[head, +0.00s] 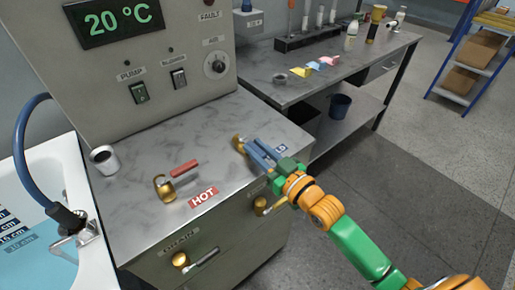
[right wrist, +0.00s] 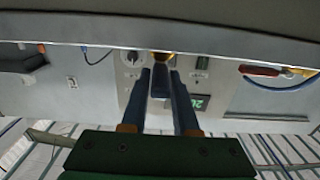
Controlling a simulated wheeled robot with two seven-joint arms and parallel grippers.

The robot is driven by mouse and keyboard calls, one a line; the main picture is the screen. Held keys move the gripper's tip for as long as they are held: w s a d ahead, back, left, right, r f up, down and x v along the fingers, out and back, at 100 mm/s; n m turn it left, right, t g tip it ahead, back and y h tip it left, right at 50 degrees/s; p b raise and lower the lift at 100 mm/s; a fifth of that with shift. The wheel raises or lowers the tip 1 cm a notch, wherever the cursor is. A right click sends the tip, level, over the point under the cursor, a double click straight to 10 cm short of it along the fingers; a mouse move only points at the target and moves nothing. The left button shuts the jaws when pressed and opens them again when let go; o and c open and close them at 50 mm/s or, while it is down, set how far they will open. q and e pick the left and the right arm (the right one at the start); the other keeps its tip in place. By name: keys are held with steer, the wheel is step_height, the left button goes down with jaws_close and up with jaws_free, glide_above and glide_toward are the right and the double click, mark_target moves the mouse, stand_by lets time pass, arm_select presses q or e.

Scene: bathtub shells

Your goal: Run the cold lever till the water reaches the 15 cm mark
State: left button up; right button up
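The cold lever has a brass base (head: 238,143) on the grey cabinet top; its blue handle (right wrist: 160,84) lies between my right gripper's fingers. My right gripper (head: 260,153) reaches along this handle from the right, and I cannot tell whether both fingers touch it. The blue label beside it is mostly hidden. The hot lever, with red handle (head: 183,168), stands to the left near the HOT label (head: 203,197). The white tub (head: 70,172) at the left holds bluish water (head: 42,262), its surface near the 10 cm mark; the 15 cm mark is above. My left gripper is not in view.
The control panel (head: 150,75) reads 20 °C and stands behind the levers. A white cup (head: 104,160) is on the cabinet top. A blue hose (head: 20,150) arches to the tub. A side bench (head: 330,88) carries bottles and papers.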

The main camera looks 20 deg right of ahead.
jaws_close()
stand_by(1.1)
